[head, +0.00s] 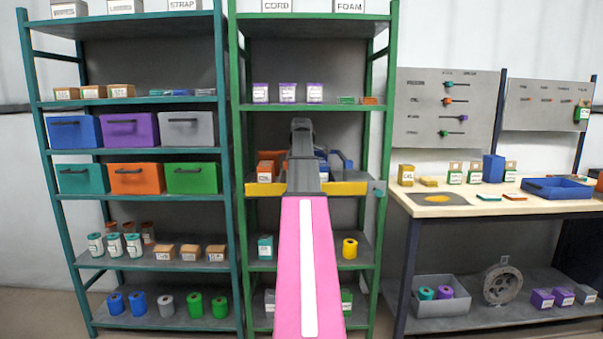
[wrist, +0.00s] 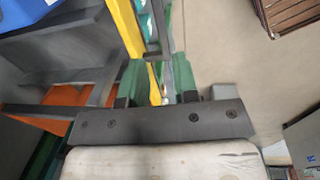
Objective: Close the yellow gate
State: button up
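The yellow gate (head: 345,188) is a flat yellow bar across the front of the green shelf unit, at mid height. My arm hides its middle in the head view; its left part shows left of my arm. A grey-blue piece (head: 378,188) sits at its right end. In the wrist view the yellow bar (wrist: 128,30) runs down toward my gripper (wrist: 158,88). The gripper's green fingers stand apart, and a yellow strip shows in the gap between them. I cannot tell whether they touch it. In the head view my gripper is hidden behind my arm.
The green shelf unit's right post (head: 384,130) stands close to the bar's right end. Boxes and bins, including an orange box (head: 266,168), sit behind the bar. A workbench (head: 445,208) stands to the right, and a teal shelf unit (head: 52,190) to the left.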

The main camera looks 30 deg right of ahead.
jog(key=shift+s+d+f, duration=0.1)
jog(key=shift+s, duration=0.15)
grip_shut()
jog(key=s+d+m+t+y, duration=0.2)
jog(key=s+d+t, duration=0.15)
jog(key=t, duration=0.35)
jog(key=x, duration=0.9)
jog(key=shift+a+f, duration=0.25)
jog(key=shift+f, duration=0.1)
jog(key=shift+w, duration=0.1)
